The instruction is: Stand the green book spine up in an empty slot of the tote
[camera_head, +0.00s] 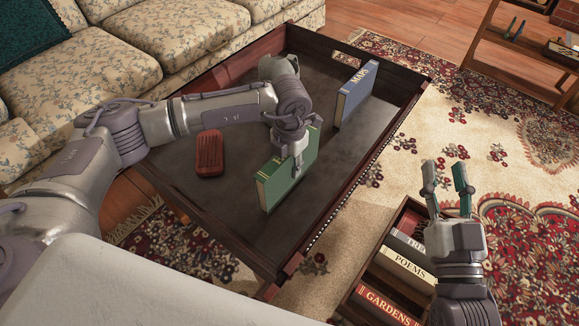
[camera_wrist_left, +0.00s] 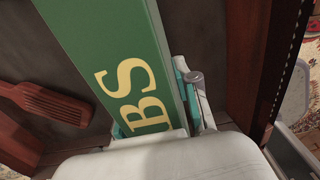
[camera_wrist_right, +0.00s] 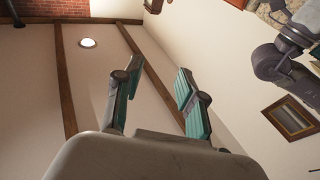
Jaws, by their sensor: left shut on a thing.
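The green book (camera_head: 275,183) stands upright in the dark tray-like table, and its green spine with yellow letters "BS" fills the middle of the left wrist view (camera_wrist_left: 120,50). My left gripper (camera_head: 297,165) is shut on the green book near one end; the fingers show beside the spine in the left wrist view (camera_wrist_left: 187,98). The tote (camera_head: 352,300) stands on the rug at the lower right with several books, among them POEMS (camera_head: 400,270) and GARDENS (camera_head: 386,306). A dark gap shows between these two. My right gripper (camera_head: 446,178) is open and empty, raised beside the tote; its parted fingers show in the right wrist view (camera_wrist_right: 158,95).
A blue MAPS book (camera_head: 354,95) stands at the far right inside the tray table (camera_head: 350,195). A red-brown slatted object (camera_head: 209,153) lies on its floor at the left. The table's raised rim lies between the green book and tote. A sofa (camera_head: 185,40) borders the left.

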